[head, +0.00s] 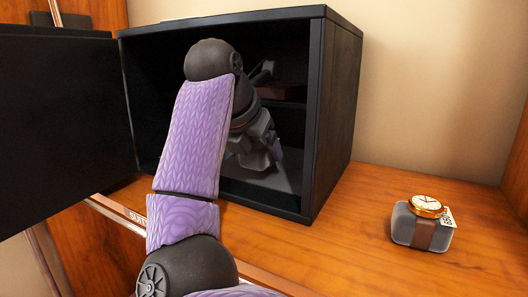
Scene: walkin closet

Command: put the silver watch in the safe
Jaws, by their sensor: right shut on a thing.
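The safe (338,110) is a black box standing on the wooden surface, with its door (65,120) swung wide open to the left. My right arm reaches into it from below. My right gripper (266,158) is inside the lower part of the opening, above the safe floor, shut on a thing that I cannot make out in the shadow. I cannot pick out a silver watch; it may be hidden by the gripper. My left gripper is out of view.
A gold watch (427,203) with a white tag sits on a grey cushion (422,232) right of the safe. A dark reddish object (280,91) lies on the shelf inside the safe. The wooden surface (365,195) between safe and cushion is clear.

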